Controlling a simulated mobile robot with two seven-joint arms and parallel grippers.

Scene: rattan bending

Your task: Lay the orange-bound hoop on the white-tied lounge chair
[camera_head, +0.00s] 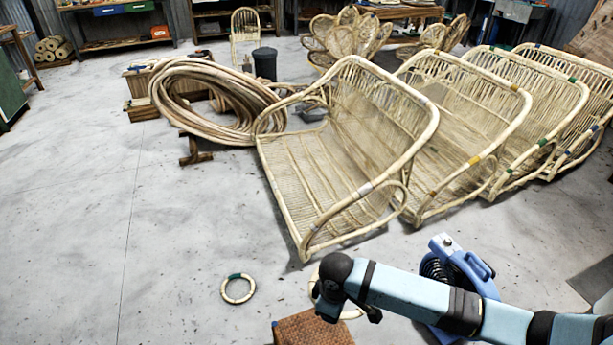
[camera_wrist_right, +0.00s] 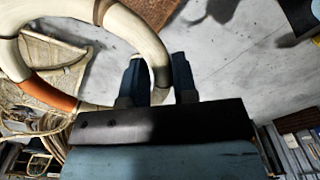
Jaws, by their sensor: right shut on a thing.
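My right gripper (camera_wrist_right: 160,78) is shut on the rim of a pale rattan hoop (camera_wrist_right: 142,32), which passes between its fingers. The hoop's orange binding (camera_wrist_right: 50,96) shows at the left of the right wrist view. In the head view the hoop (camera_head: 352,314) is partly hidden under my right arm, near the picture's bottom. The white-tied lounge chair (camera_head: 322,165) stands beyond it, the leftmost of a row. Its white ties (camera_head: 365,188) are on the near side frame, and its seat is bare. My left gripper is out of view.
A green-bound hoop (camera_head: 238,290) lies on the floor beside a brown woven box (camera_head: 312,329). A blue device (camera_head: 470,264) stands by my arm. Several other lounge chairs (camera_head: 462,125) stand at the right. A rattan coil (camera_head: 205,100) is behind. The left floor is clear.

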